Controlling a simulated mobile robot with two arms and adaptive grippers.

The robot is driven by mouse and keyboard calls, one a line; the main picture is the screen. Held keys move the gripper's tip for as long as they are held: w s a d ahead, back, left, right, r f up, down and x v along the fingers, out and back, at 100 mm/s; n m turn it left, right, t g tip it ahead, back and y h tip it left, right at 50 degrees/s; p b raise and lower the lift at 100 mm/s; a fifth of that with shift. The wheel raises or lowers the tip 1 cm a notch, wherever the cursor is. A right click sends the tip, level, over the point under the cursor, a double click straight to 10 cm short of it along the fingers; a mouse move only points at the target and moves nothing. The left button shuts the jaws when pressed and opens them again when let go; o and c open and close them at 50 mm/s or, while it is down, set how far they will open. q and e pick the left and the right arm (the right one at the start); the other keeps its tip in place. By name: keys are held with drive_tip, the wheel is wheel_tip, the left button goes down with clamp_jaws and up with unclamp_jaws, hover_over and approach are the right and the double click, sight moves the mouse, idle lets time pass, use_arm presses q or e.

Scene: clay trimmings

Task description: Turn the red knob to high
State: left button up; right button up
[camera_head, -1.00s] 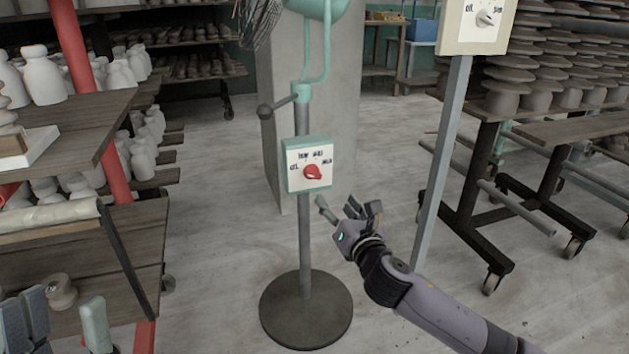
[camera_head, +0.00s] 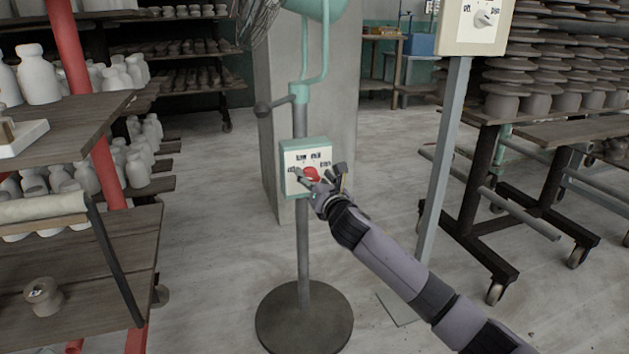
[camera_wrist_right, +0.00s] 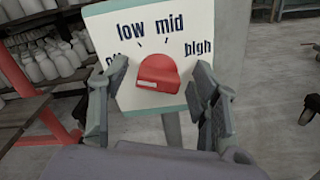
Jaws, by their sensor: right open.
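The red knob (camera_head: 311,174) sits on the white face of a teal-edged control box (camera_head: 293,160) on a fan's pole. In the wrist view the knob (camera_wrist_right: 158,70) is large, with a white mark at its lower left. Labels for low and mid stand above it; high (camera_wrist_right: 198,48) is at its right, and the off label at the left is partly hidden by a finger. My right gripper (camera_wrist_right: 160,78) is open, one finger on each side of the knob, with visible gaps. In the head view the right gripper (camera_head: 322,180) partly covers the box's lower right. My left gripper is out of view.
The fan's round base (camera_head: 304,318) stands on the floor. A second post with a white dial box (camera_head: 476,22) is at the right. Racks of pots (camera_head: 545,90) stand behind it. Shelves with white bottles (camera_head: 38,75) are at the left. The floor between is mostly clear.

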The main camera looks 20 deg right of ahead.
drive_tip(key=c, duration=1.1)
drive_tip(key=shift+c, duration=0.2)
